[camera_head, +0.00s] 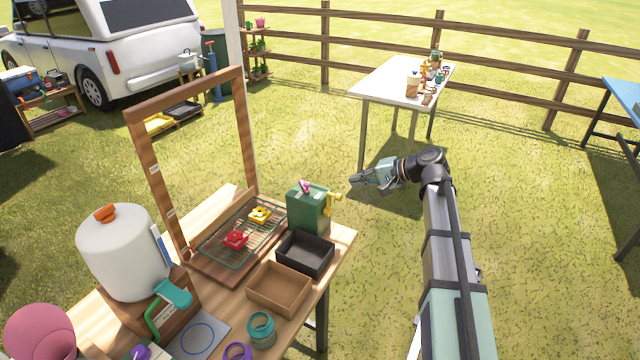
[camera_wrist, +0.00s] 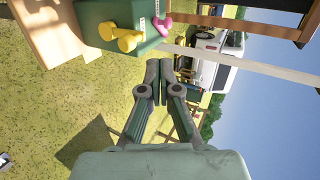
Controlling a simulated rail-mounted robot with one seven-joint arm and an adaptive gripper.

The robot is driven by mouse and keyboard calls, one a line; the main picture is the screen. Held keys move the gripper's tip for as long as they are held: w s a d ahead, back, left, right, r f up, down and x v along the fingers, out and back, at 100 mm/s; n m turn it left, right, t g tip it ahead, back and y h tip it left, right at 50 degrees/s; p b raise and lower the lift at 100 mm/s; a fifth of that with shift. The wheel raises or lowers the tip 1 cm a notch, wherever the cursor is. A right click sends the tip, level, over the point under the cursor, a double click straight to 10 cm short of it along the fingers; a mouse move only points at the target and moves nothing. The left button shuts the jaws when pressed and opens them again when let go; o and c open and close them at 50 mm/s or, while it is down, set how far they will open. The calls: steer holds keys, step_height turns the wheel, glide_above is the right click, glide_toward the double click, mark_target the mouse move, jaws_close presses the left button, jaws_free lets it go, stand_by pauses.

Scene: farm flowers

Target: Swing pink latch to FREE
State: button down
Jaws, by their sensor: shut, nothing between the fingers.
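The pink latch (camera_head: 305,187) sits on top of the green box (camera_head: 309,210) at the right end of the wooden table. In the wrist view the pink latch (camera_wrist: 162,24) shows at the edge of the green box (camera_wrist: 122,14). A yellow crank handle (camera_head: 336,202) sticks out of the box's right side; it also shows in the wrist view (camera_wrist: 121,37). My gripper (camera_head: 354,179) is shut and empty, to the right of the box and apart from it. In the wrist view my gripper (camera_wrist: 160,66) is below and beside the latch. The latch's label is too small to read.
A wooden frame (camera_head: 190,92) stands behind a wire rack (camera_head: 232,245) holding red and yellow pieces. A black tray (camera_head: 304,256) and a brown tray (camera_head: 279,287) sit in front of the box. A white dispenser (camera_head: 122,250) stands at left. Open grass lies right of the table.

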steer(key=shift+a, duration=0.1)
steer(key=p+x, duration=0.1)
steer(key=x, duration=0.3)
steer(key=p+x, duration=0.2)
steer(key=x, duration=0.3)
steer(key=r+p+x, duration=0.1)
steer(key=p+x, duration=0.1)
steer(key=x, duration=0.2)
steer(key=shift+w+a+f, duration=0.15)
steer(key=shift+w+a, duration=0.05)
steer(key=shift+a, duration=0.35)
